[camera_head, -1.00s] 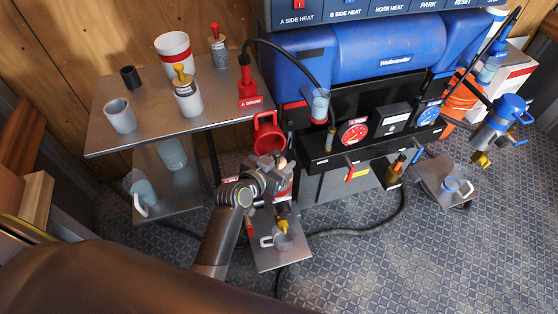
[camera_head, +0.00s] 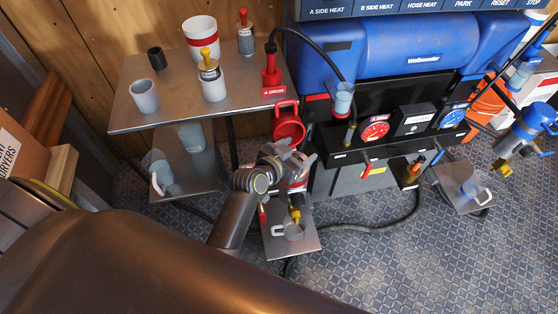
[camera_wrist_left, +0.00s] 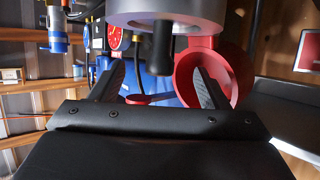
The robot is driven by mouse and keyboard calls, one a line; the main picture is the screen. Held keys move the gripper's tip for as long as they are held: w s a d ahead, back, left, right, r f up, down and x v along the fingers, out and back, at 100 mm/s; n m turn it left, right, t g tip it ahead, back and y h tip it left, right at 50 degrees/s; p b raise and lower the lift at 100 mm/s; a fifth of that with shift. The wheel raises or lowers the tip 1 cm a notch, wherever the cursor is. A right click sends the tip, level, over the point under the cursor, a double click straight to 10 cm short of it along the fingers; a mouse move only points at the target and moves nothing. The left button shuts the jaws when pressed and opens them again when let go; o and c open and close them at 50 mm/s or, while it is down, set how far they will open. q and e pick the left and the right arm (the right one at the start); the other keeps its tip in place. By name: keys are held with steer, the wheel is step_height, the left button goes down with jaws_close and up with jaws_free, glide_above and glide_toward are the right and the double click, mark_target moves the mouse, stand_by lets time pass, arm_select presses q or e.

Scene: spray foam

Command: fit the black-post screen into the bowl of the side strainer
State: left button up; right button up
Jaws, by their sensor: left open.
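The side strainer (camera_head: 297,184) has a white and red body, mostly hidden under my left gripper in the head view. A red round cup-shaped part (camera_head: 289,125) stands just beyond it; it also shows in the wrist view (camera_wrist_left: 222,75). In the wrist view the black-post screen's post (camera_wrist_left: 162,50) sticks out from the middle of a broad grey round rim (camera_wrist_left: 165,18). How deep the screen sits is hidden. My left gripper (camera_head: 294,153) is open, its fingers apart on either side of the post in the wrist view (camera_wrist_left: 158,82). My right gripper is out of view.
The steel table (camera_head: 130,112) at left holds a red-post screen (camera_head: 246,40), a yellow-post white container (camera_head: 211,80), a grey cup and a black cylinder. A small tray (camera_head: 275,245) with a cup lies below.

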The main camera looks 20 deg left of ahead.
arm_select(q)
steer(key=v, duration=1.1)
steer(key=shift+s+a, duration=0.15)
steer(key=shift+s, duration=0.25)
